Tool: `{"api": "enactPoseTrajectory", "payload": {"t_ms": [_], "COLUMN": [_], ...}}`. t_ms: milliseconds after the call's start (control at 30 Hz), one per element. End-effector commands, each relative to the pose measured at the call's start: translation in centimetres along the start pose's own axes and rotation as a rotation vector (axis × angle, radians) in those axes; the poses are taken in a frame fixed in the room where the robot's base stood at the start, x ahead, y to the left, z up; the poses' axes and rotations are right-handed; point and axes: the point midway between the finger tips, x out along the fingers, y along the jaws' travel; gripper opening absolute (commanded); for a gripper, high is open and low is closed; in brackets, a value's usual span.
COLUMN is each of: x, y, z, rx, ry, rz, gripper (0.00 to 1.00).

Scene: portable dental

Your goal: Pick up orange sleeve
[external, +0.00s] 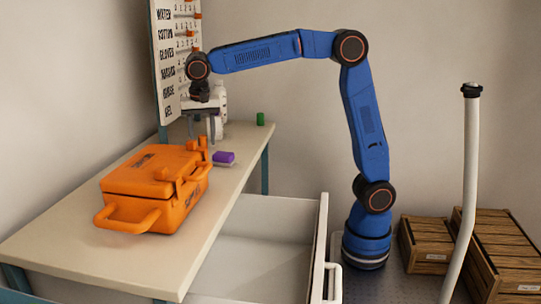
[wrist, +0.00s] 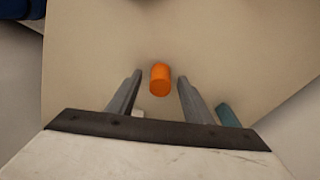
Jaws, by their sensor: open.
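The orange sleeve (wrist: 160,80) is a small plain orange cylinder on the pale tabletop. In the wrist view it shows in the gap between my two grey fingers, near their tips, with space on both sides. My gripper (wrist: 160,76) is open and empty. In the external view my gripper (external: 214,128) points down over the far part of the table, below the letter board. There I cannot tell the sleeve apart from the orange parts of the case.
A large orange case (external: 157,178) with a handle fills the table's near part. A purple block (external: 223,158) lies beside it, and a green cylinder (external: 260,118) stands at the far end. A lettered board (external: 170,60) rises close behind my gripper. A white drawer (external: 262,245) is open below.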

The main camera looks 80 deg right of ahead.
Motion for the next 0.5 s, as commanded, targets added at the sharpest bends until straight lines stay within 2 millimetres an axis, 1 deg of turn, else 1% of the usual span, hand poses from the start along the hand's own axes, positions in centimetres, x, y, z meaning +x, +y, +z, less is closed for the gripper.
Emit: {"api": "enactPoseTrajectory", "payload": {"t_ms": [233, 267, 300, 367, 400, 433, 500], "x": [0.23, 0.23, 0.23, 0.23, 0.23, 0.22, 0.22], "y": [-0.01, -0.01, -0.01, -0.01, -0.01, -0.01, -0.01], "z": [0.01, 0.01, 0.01, 0.02, 0.02, 0.02, 0.02], "rx": [0.0, 0.0, 0.0, 0.0, 0.0, 0.0, 0.0], "ry": [0.0, 0.0, 0.0, 0.0, 0.0, 0.0, 0.0], "rz": [-0.001, -0.001, -0.001, 0.0, 0.0, 0.0, 0.0], "gripper": [0.46, 0.44, 0.34, 0.2, 0.1, 0.03, 0.03]}}
